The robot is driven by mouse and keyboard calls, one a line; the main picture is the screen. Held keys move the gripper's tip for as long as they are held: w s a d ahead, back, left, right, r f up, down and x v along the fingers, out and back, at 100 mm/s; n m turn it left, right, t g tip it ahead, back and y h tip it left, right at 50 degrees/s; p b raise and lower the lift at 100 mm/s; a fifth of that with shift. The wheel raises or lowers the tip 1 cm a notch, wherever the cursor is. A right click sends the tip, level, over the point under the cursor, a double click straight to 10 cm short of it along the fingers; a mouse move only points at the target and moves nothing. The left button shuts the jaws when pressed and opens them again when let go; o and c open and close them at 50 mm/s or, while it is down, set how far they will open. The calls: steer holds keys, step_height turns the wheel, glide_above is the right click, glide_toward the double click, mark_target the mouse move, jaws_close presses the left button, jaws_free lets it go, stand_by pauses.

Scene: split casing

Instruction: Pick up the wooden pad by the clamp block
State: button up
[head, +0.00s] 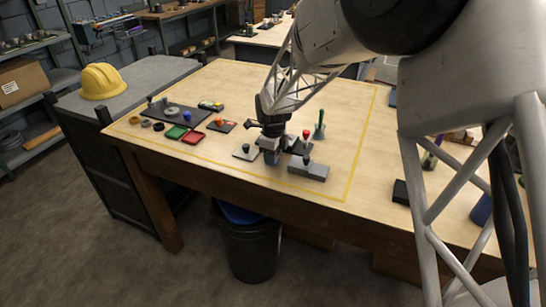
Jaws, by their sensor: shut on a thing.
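My gripper (271,152) points down over the front middle of the worktable. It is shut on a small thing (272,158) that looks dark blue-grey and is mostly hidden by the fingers. I cannot tell whether this is the wooden pad, and no piece clearly of wood shows near it. A grey block (309,170) lies just right of my gripper, near the table's front edge. I cannot tell whether it is the clamp block. A dark piece with a red knob (306,134) is close behind it.
A pale plate with a black knob (245,152) lies close left of my gripper. Green (176,132) and red (195,137) trays and a dark board (175,115) lie farther left. A green upright tool (319,128) stands behind right.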

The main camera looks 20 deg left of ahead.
steer(key=shift+r, duration=0.6)
step_height(320, 180, up, 2)
steer(key=shift+r, duration=0.1)
steer(key=s+d+r, duration=0.1)
steer(key=s+d, duration=0.8)
steer(key=s, duration=0.3)
steer(key=shift+s+d+r, duration=0.2)
steer(key=shift+s+d, duration=0.15)
steer(key=shift+o, duration=1.1)
steer(key=shift+c, duration=0.7)
